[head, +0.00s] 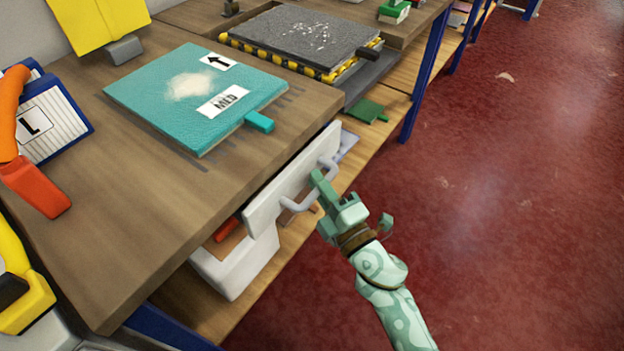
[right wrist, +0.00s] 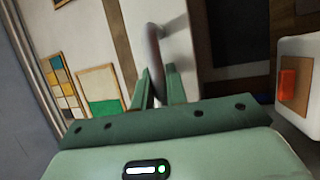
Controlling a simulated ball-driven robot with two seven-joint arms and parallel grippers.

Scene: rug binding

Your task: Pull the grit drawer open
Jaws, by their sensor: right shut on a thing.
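The drawer (head: 262,205) has a pale grey-white front under the front edge of the wooden bench. A curved bar handle (head: 291,207) is fixed to it. The front stands close to the bench edge; how far it is out is hard to tell, and its inside does not show. My right gripper (head: 319,181), pale green, is shut on the handle at its right end. In the right wrist view its two fingers (right wrist: 160,88) sit at the grey curved handle (right wrist: 153,45). My left gripper is in neither view.
The red floor (head: 500,210) to the right is clear.

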